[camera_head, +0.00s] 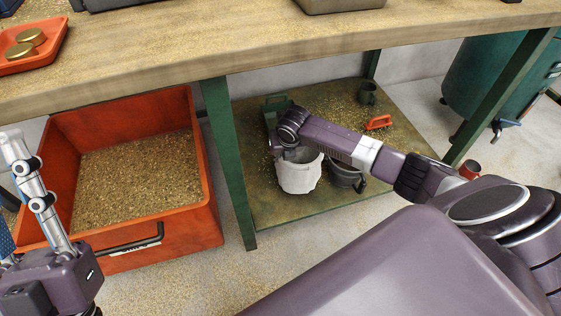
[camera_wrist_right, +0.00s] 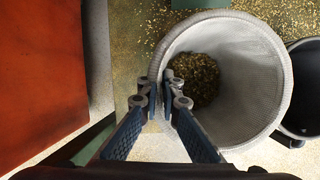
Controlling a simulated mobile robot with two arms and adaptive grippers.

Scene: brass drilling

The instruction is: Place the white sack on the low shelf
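The white sack (camera_head: 298,177) is upright and open at the top, at the front of the low shelf (camera_head: 285,212) under the workbench. I cannot tell whether its base touches the shelf. In the right wrist view the sack (camera_wrist_right: 250,85) has grainy brass-coloured bits at its bottom. My right gripper (camera_head: 288,150) is at the sack's rim. In the wrist view its fingers (camera_wrist_right: 165,90) are closed on the left side of the rim, one inside and one outside. My left gripper (camera_head: 25,185) is at the left edge, away from the sack, partly cut off.
A dark bucket (camera_head: 345,174) stands just right of the sack. A green table leg (camera_head: 229,160) and an orange bin (camera_head: 215,220) of shavings are left.

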